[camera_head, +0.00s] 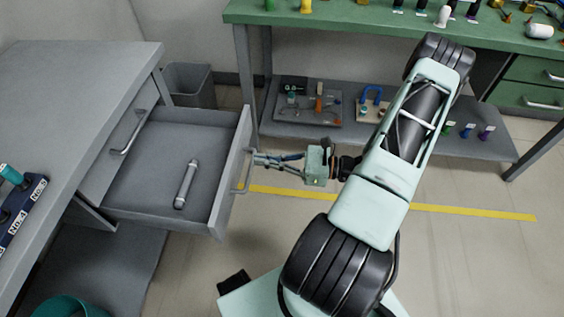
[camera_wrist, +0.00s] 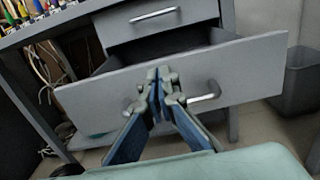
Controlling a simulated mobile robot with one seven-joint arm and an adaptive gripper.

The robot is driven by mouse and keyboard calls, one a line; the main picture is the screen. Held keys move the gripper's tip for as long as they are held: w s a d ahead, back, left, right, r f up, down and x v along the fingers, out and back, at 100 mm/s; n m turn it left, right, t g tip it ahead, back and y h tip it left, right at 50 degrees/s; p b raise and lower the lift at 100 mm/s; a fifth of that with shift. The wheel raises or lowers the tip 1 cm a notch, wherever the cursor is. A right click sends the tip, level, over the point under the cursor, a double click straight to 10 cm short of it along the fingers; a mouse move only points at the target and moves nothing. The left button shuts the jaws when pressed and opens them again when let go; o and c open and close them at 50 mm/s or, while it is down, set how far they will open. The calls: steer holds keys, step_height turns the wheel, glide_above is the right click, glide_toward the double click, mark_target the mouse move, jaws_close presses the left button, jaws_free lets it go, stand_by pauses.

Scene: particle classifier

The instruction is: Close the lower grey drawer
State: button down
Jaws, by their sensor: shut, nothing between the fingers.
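The lower grey drawer (camera_head: 150,160) is pulled far out of the grey desk in the head view, with a grey cylinder (camera_head: 186,184) lying inside it. Its front panel (camera_wrist: 240,72) spans the wrist view, with a metal handle (camera_wrist: 205,97) on it. My gripper (camera_head: 257,160) is shut and empty, its fingertips at the outer face of the drawer front, by the handle. In the wrist view my gripper (camera_wrist: 158,85) covers part of the handle and panel. I cannot tell whether the fingertips touch.
The upper drawer (camera_wrist: 155,22) is shut above the lower one. A grey bin (camera_head: 190,86) stands behind the open drawer. A green workbench (camera_head: 330,30) with a lower shelf (camera_head: 400,137) stands at the back. Floor with a yellow line (camera_head: 450,209) is clear at right.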

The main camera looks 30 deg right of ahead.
mark_target(234, 157)
steer(key=shift+b+x, duration=0.35)
steer(key=shift+x, duration=2.2)
